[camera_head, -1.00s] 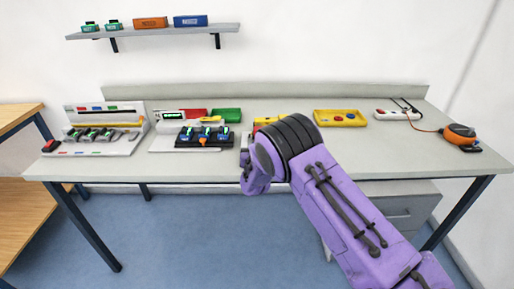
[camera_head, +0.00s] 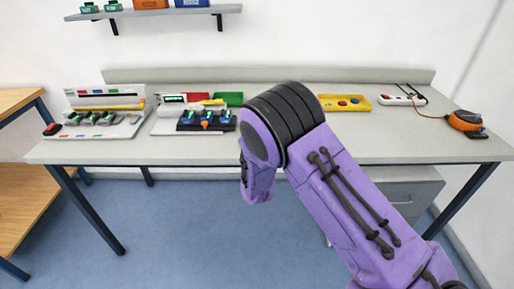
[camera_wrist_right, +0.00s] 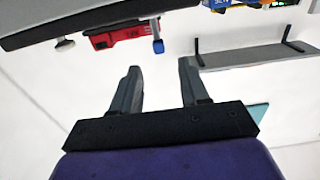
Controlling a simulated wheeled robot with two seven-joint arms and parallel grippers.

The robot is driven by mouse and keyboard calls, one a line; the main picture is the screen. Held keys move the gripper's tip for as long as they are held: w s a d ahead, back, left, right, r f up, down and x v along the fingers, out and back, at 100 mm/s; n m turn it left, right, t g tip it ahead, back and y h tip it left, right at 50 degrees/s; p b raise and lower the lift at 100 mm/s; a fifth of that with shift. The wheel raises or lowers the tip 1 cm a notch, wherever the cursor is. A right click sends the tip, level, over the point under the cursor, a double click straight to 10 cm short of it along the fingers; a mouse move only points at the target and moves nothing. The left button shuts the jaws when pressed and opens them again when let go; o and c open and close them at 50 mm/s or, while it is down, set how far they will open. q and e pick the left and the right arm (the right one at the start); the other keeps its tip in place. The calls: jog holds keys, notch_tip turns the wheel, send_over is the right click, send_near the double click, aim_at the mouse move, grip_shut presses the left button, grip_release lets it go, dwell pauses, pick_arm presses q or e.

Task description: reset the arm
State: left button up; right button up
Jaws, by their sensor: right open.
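My right arm (camera_head: 345,190), purple with black bands, comes in from the lower right of the head view. It is bent in front of the workbench, with its forward part (camera_head: 256,180) hanging down before the bench's front edge. Its fingers are hidden in the head view. In the right wrist view my right gripper (camera_wrist_right: 158,70) has its two dark fingers apart, with nothing between them. My left arm and gripper are not in view.
The grey workbench (camera_head: 150,153) carries a left rack (camera_head: 100,120), a black tray of blue-green devices (camera_head: 205,121), a yellow tray (camera_head: 345,103), a white power strip (camera_head: 402,100) and an orange device (camera_head: 465,121). A shelf (camera_head: 155,13) hangs above. A wooden stand (camera_head: 22,175) is left.

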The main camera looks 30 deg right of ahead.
jog(key=shift+s+a, duration=0.35)
jog(key=shift+s, duration=0.25)
jog(key=s+a+f+g+y, duration=0.2)
jog(key=s+f+g+y, duration=0.25)
jog(key=s+f, duration=1.2)
jog(key=s+f+g, duration=0.2)
jog(key=s+f, duration=0.2)
jog(key=s, duration=0.3)
jog(key=s+a+f+g+y, duration=0.1)
jog(key=s+f+g, duration=0.2)
jog(key=s, duration=0.5)
jog(key=s+a+f+g, duration=0.1)
jog(key=s+f+g, duration=0.1)
jog(key=s+f, duration=0.2)
jog(key=s, duration=0.3)
jog(key=shift+s+a+f+m+g, duration=0.2)
jog(key=shift+a+f+m+g, duration=0.05)
jog(key=shift+f+m+g, duration=0.1)
